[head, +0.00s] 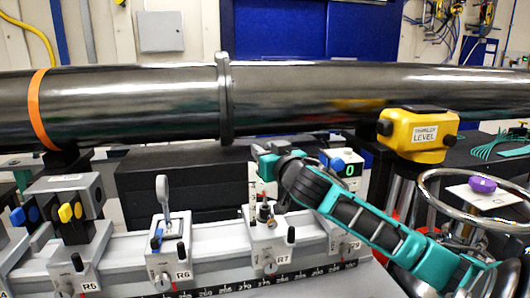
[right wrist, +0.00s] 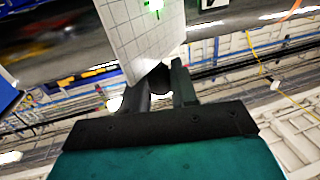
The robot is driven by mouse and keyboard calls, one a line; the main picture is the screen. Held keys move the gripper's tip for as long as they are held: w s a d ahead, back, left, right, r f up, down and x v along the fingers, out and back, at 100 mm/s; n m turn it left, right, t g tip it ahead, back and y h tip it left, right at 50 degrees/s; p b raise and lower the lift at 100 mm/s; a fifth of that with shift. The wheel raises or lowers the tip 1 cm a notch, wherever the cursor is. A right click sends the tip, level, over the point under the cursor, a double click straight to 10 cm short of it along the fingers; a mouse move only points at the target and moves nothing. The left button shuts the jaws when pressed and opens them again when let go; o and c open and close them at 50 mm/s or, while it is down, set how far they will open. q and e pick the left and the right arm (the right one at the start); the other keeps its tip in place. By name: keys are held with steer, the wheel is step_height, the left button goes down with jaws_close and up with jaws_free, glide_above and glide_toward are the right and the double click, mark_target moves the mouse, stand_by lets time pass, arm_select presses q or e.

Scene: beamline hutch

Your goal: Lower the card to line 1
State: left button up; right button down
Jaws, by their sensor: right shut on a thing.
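My right gripper (right wrist: 160,88) is shut on a dark grip at the lower edge of a white card (right wrist: 135,38) in the right wrist view. The card has a printed grid and a bright green spot near the top of that view. In the head view my right arm reaches in from the lower right, and its gripper (head: 268,163) is above the rail, below the dark pipe. The card is hard to make out there, and I cannot tell which line it is at. My left gripper is not in view.
A long dark pipe (head: 140,105) with an orange band crosses behind. Carriers marked R5, R6 (head: 168,260) and R7 (head: 275,245) stand on a scaled rail. A small green 0 display (head: 350,170) is behind my arm. A yellow level (head: 418,132) and handwheel (head: 425,183) are at right.

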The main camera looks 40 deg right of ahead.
steer(key=shift+f, duration=0.1)
step_height(320, 180, down, 6)
steer(key=b, duration=0.3)
steer(key=shift+f, duration=0.25)
steer(key=c, duration=1.1)
jaws_free()
steer(key=shift+o, duration=0.4)
steer(key=shift+r, duration=0.25)
